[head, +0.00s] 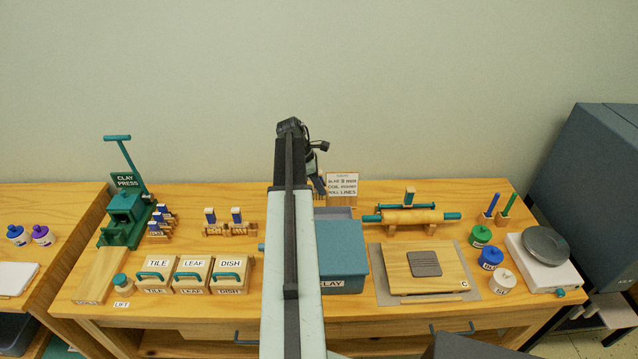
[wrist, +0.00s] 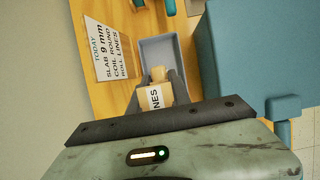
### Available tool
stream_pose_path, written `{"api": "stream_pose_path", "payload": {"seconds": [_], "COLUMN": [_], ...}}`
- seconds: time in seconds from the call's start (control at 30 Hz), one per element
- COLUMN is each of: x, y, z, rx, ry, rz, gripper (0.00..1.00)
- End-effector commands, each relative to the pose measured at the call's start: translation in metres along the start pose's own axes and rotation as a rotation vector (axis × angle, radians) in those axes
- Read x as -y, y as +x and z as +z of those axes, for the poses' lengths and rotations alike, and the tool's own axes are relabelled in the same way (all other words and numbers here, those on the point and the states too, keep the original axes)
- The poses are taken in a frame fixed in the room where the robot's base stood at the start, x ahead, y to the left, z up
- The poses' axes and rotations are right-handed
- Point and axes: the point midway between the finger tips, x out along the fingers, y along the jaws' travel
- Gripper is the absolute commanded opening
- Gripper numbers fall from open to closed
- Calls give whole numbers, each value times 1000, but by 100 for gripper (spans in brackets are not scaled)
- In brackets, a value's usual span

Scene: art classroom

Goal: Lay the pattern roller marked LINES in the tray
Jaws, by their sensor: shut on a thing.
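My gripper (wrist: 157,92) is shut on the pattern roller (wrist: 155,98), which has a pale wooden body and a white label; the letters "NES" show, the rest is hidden. A grey-blue open tray (wrist: 160,48) lies beyond the roller in the wrist view, and the roller's far end overlaps its near part. I cannot tell how high the roller is above it. In the head view the tray (head: 335,212) shows partly, behind the blue CLAY box. My arm covers the left part there, and the held roller is mostly hidden.
The blue CLAY box (head: 341,245) stands right in front of the tray. A small sign (head: 342,186) stands behind it, ending "ROLL LINES". A rolling pin (head: 412,217) on a stand is to the right. A rack with two labelled blocks (head: 230,228) is to the left.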

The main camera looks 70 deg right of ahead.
Motion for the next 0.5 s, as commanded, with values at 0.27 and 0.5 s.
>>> {"api": "stream_pose_path", "payload": {"seconds": [0.27, 0.5], "x": [1, 1], "y": [6, 26], "z": [0, -8], "rx": [3, 3], "ry": [22, 21], "rz": [-6, -6], "gripper": [0, 0]}}
